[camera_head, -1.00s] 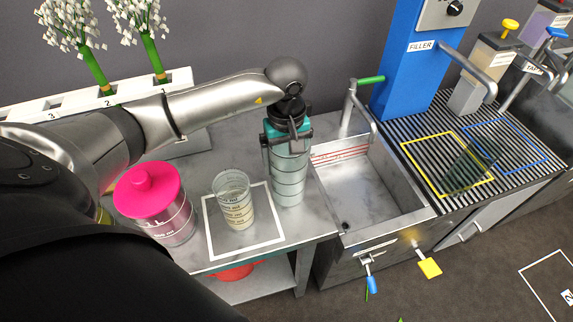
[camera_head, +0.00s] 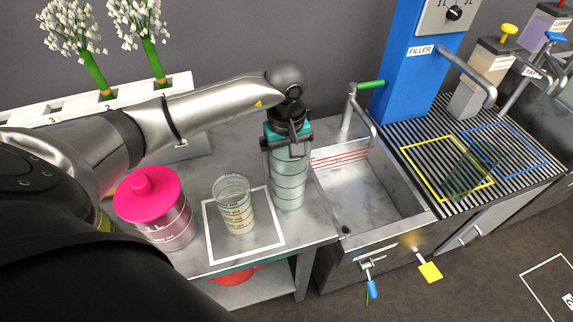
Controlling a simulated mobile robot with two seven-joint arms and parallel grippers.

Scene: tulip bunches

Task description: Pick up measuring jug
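A clear tapered vessel with printed volume marks (camera_head: 234,205), which looks like the measuring jug, stands upright inside a white square outline on the grey bench. A taller clear cylinder with dark rings (camera_head: 288,182) stands behind it to the right. My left gripper (camera_head: 287,145) points down at the top of this cylinder, with teal parts and dark fingers around its upper end. I cannot tell whether the fingers grip it. The gripper is apart from the marked vessel. My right gripper is not in view.
A jar with a pink lid (camera_head: 153,208) stands left of the marked vessel. A sink (camera_head: 365,190) with a tap is to the right. Beyond it a greenish glass (camera_head: 470,172) is on a striped grate (camera_head: 430,150). A white rack (camera_head: 60,108) with flowers stands behind my arm.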

